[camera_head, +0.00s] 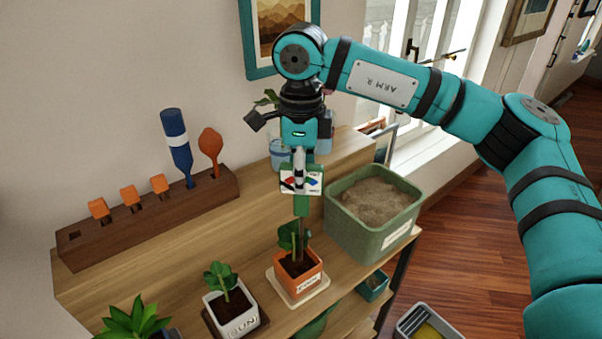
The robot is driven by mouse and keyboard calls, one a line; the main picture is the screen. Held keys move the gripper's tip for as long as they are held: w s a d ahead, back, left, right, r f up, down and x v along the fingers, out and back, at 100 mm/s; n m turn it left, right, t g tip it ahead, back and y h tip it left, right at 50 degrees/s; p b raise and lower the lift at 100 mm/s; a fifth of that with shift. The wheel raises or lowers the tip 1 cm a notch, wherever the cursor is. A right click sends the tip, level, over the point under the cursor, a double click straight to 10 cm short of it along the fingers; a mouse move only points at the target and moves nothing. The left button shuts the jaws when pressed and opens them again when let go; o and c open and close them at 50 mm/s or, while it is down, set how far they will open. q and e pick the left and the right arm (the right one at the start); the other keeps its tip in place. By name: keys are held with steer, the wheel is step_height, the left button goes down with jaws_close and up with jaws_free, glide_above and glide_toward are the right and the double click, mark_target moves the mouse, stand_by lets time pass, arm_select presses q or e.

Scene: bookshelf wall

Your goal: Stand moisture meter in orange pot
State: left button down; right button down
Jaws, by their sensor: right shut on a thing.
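The moisture meter (301,205) is upright, with a green body and a pale dial face with coloured marks. My right gripper (299,168) is shut on its upper part, directly above the orange pot (309,285). A thin dark probe runs down from the meter beside the green plant in that pot. The probe's tip seems to meet the dark soil, but I cannot tell how deep it sits. The orange pot stands on a pale square saucer (286,297). My left gripper is not in view.
A green soil bin (372,236) stands close right of the orange pot. A white pot (231,312) with a plant stands to its left. A dark wooden rack (165,222) with orange, blue tools is behind left. The shelf's front edge is near the pots.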

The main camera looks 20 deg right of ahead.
mark_target(301, 214)
steer(key=shift+f+b, duration=3.1)
steer(key=shift+f, duration=0.95)
steer(key=shift+r, duration=0.1)
steer(key=c, duration=0.7)
jaws_free()
steer(key=shift+o, duration=0.2)
step_height(301, 214, up, 9)
steer(key=p, duration=0.6)
